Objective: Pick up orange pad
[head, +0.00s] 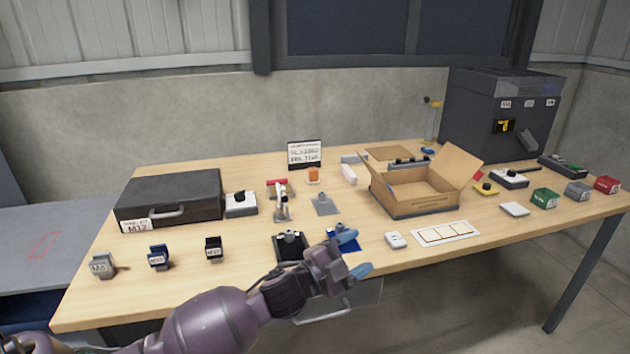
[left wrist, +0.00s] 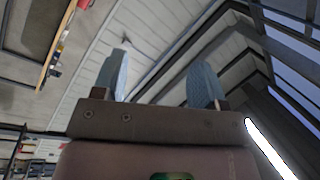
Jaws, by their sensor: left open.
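A small orange block-like thing (head: 313,175), the only orange piece that looks like the pad, stands toward the back middle of the table, just in front of a white sign. My left gripper (head: 353,254) is at the table's front edge, well in front of the orange pad and slightly right of it. Its blue fingers are apart with nothing between them. In the left wrist view my left gripper (left wrist: 160,82) is open and empty against the ceiling, and the pad cannot be made out there. My right gripper does not show.
An open cardboard box (head: 416,200) stands right of the pad, and a black case (head: 170,198) at the left. A grey plate with a knob (head: 325,205) and a red-and-white tool (head: 281,203) lie before the pad. The sign (head: 304,154) stands behind it.

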